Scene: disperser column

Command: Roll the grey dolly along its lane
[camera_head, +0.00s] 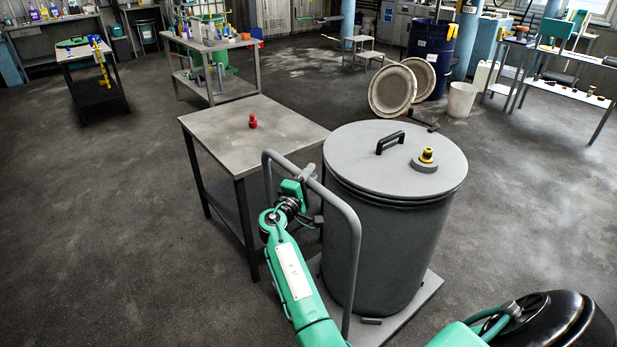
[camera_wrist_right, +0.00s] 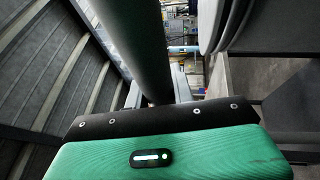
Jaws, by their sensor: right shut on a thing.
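The grey dolly (camera_head: 428,292) stands on the dark floor at the lower middle of the head view. Its tubular push handle (camera_head: 349,222) rises at its left. A large grey drum (camera_head: 385,250) with a lid stands upright on its deck and hides much of it. My right gripper (camera_head: 309,182) is shut on the top bar of the handle. In the right wrist view the handle's bar (camera_wrist_right: 135,40) runs up from between the fingers (camera_wrist_right: 160,92). My left gripper is not in view.
A metal-topped table (camera_head: 225,135) with a red object (camera_head: 252,121) stands close at the dolly's left. Two round lids (camera_head: 392,90), a blue drum (camera_head: 431,55) and a white bucket (camera_head: 462,100) are behind it. Floor at the right is open.

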